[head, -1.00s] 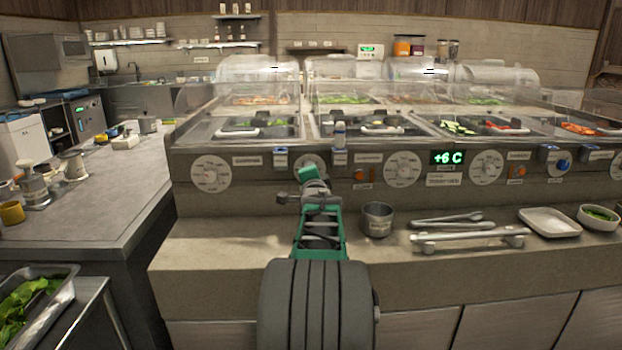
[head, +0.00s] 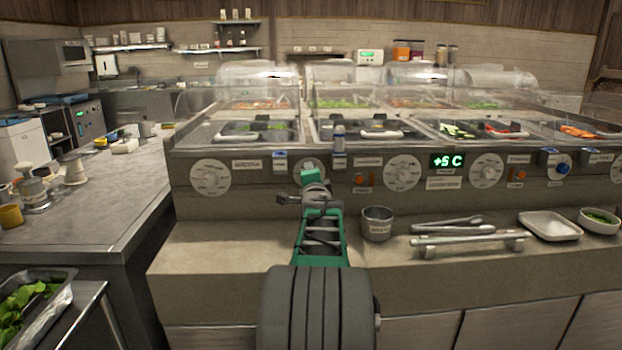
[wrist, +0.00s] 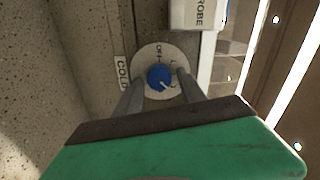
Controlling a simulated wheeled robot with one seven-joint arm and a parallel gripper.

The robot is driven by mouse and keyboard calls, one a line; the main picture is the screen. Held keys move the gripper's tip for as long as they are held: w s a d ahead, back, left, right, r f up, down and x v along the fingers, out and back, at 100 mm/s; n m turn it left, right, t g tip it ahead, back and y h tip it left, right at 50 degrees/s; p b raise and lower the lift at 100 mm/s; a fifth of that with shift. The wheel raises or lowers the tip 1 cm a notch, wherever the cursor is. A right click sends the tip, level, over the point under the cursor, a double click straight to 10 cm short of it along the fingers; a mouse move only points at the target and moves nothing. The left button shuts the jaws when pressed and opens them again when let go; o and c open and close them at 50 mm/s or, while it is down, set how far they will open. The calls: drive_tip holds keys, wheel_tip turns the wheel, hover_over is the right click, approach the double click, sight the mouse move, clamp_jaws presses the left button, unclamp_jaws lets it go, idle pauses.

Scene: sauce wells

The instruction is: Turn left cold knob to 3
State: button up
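The cold knob (wrist: 159,77) is blue with a white pointer mark, on a round pale dial (wrist: 148,55) marked OFF at the top, beside a COLD label (wrist: 122,74). The pointer mark sits at the knob's lower right in the wrist view; the numbers are too small to read. My gripper (wrist: 160,80) is open, one finger on each side of the knob, with small gaps showing; contact cannot be told. In the head view the dial (head: 309,163) shows above my gripper, which hides the knob.
A PROBE-labelled box (wrist: 192,14) is close by the dial. More dials (head: 210,176) and a second blue knob (head: 563,167) line the panel. A metal cup (head: 377,223) and tongs (head: 446,223) lie on the ledge right of my arm. The ledge to the left is clear.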

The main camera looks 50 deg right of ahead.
drive_tip(key=shift+o, duration=0.5)
drive_tip(key=v, duration=0.8)
